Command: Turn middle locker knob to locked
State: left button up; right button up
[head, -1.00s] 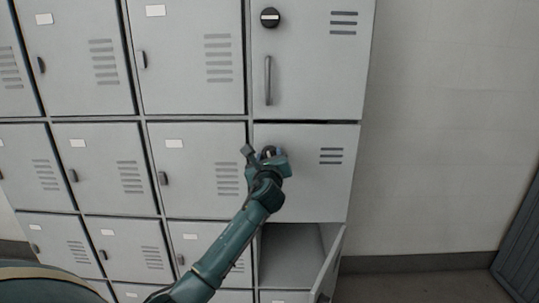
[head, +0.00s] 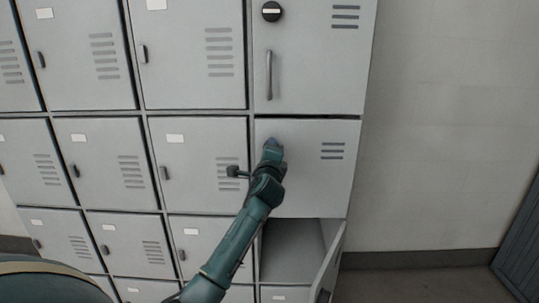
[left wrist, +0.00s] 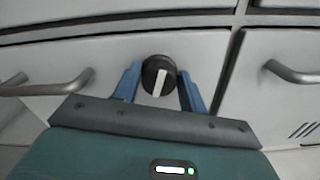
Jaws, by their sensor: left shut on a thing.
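The middle locker door (head: 311,185) is in the right column, shut, below the top locker. Its round black knob (left wrist: 146,72) with a white bar shows in the left wrist view, between the two blue fingers of my left gripper (left wrist: 158,90). The fingers are shut on the knob. The white bar stands nearly upright in that view, slightly tilted and across the line of the bar handle (left wrist: 45,86) at left. In the head view my left gripper (head: 271,147) hides the knob. My right gripper is not in view.
The top locker has a black knob (head: 271,11) with a level white bar and a vertical handle (head: 269,75). Below the middle locker, a lower door (head: 327,265) hangs open. Other lockers fill the left; bare wall (head: 440,140) lies right.

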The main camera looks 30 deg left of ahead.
pick_arm(q)
jog(key=shift+n+b, duration=0.35)
jog(key=shift+n, duration=1.25)
jog(key=o, duration=1)
jog(key=shift+c, duration=0.2)
jog(key=b+v, duration=0.1)
jog(key=v, duration=1.2)
jog(key=shift+s, duration=0.1)
